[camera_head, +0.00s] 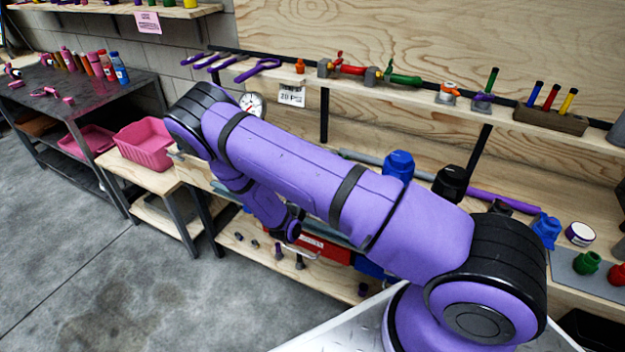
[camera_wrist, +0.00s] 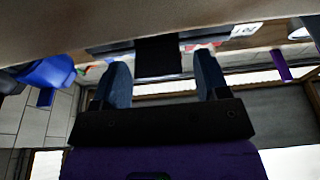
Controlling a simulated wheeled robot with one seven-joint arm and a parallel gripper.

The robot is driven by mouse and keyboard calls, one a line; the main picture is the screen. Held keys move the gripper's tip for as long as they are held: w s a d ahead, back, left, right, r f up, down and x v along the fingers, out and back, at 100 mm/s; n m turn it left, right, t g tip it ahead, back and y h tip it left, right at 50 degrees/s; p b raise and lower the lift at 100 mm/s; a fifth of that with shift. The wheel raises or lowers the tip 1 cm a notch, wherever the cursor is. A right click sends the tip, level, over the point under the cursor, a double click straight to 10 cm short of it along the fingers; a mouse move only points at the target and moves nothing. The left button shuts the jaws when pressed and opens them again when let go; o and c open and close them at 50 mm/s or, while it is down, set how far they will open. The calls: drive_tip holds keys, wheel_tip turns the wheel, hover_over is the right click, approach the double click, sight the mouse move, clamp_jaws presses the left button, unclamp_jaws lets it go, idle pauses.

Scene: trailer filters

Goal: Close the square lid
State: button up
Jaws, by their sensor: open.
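My gripper (camera_wrist: 162,72) shows in the wrist view with its two dark blue-grey fingers apart, open and empty. A black square-edged piece (camera_wrist: 158,57) appears between the fingers; I cannot tell whether it is the square lid or whether it is close to them. In the head view my purple arm crosses the picture, and its wrist end hangs in front of the bench's lower part. No square lid can be made out for sure in the head view; my arm hides part of the bench.
A red box (camera_head: 308,249) sits on the lower shelf. Blue (camera_head: 399,165) and black (camera_head: 450,182) fittings stand on the bench. A pink bin (camera_head: 146,146) is on a low table at left. Open concrete floor (camera_head: 120,275) lies at lower left. A blue object (camera_wrist: 45,72) shows in the wrist view.

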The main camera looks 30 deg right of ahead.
drive_tip(key=v, duration=1)
drive_tip(key=shift+s+a, duration=0.25)
drive_tip(key=shift+a, duration=0.05)
drive_tip(key=shift+f, duration=0.1)
